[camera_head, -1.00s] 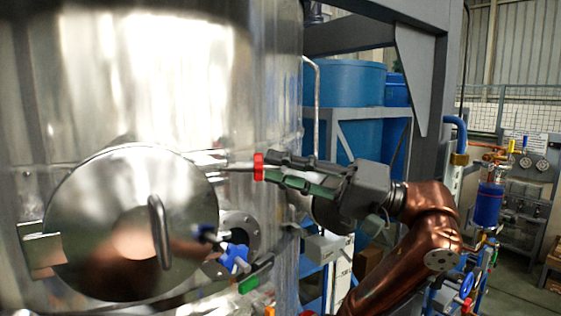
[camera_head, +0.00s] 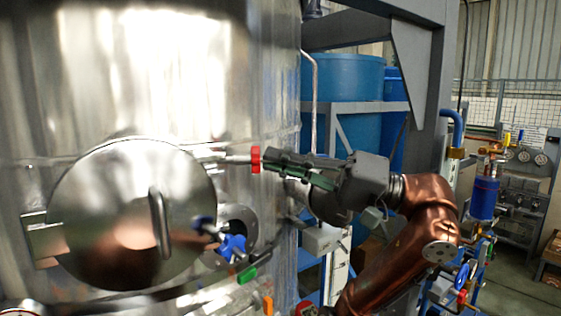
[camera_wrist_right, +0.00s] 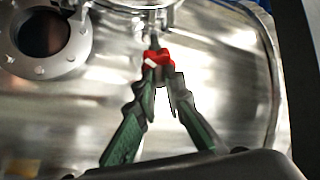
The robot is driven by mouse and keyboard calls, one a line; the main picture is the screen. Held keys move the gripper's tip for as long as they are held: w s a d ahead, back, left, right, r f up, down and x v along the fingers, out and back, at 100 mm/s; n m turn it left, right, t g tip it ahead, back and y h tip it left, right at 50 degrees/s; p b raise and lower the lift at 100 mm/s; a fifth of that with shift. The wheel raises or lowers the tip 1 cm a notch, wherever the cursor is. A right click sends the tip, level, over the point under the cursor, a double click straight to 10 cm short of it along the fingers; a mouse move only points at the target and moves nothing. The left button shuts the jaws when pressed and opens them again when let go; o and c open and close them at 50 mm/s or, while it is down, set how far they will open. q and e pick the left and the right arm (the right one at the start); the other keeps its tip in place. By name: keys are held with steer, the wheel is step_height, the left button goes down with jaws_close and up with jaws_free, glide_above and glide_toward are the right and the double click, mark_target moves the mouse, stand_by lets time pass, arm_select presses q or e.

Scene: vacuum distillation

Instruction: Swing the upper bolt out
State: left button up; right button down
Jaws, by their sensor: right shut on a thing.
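The upper bolt (camera_head: 232,158) is a thin metal rod with a red knob (camera_head: 255,159) at its outer end. It sits at the upper right edge of the round steel hatch door (camera_head: 120,215). My right gripper (camera_head: 267,160) reaches in from the right and is shut on the red knob. The wrist view shows both green-lined fingers closed around the red knob (camera_wrist_right: 155,58), with the rod running away toward the hatch. A blue knob (camera_head: 232,247) and a green handle (camera_head: 247,275) are lower down. My left gripper is not in view.
A round flanged port (camera_head: 240,222) is on the tank wall below the bolt; it also shows in the wrist view (camera_wrist_right: 78,45). Blue drums (camera_head: 343,80) stand in a grey frame (camera_head: 430,100) behind my right arm. A blue cylinder (camera_head: 484,198) with piping stands at the far right.

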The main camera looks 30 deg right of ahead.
steer(key=shift+d, duration=0.1)
steer(key=shift+w, duration=0.1)
steer(key=shift+w+d+n+g+y+b, duration=0.3)
steer(key=shift+w+n+g+y+b, duration=0.4)
steer(key=shift+w+g+y+b, duration=0.15)
steer(key=c, duration=2)
jaws_free()
steer(key=shift+d, duration=0.1)
steer(key=shift+c, duration=0.2)
steer(key=shift+s, duration=0.1)
